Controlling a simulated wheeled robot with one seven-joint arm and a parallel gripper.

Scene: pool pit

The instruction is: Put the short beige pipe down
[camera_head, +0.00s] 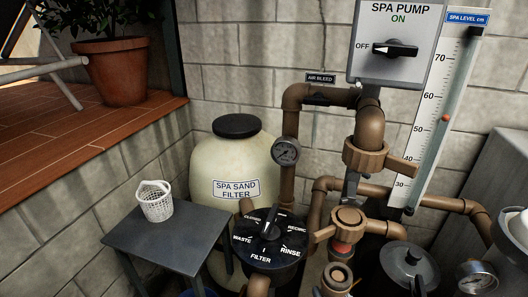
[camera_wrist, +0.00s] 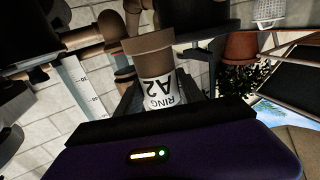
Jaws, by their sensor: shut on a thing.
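The short beige pipe (camera_wrist: 151,62) is in the wrist view, brownish, with a white label that reads upside down, seemingly "RING A2". My gripper (camera_wrist: 160,88) is shut on it, one dark finger on each side of the label. The pipe's bare end points away from my gripper. Its lower part is hidden behind my gripper's body. Neither my gripper nor the held pipe shows in the head view.
A grey side table (camera_head: 190,243) bears a white basket (camera_head: 156,203) near its back; its front top is clear. The spa sand filter (camera_head: 222,165), selector valve (camera_head: 268,238) and brown pipework (camera_head: 288,190) stand to its right. A wooden deck (camera_head: 80,130) lies at left.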

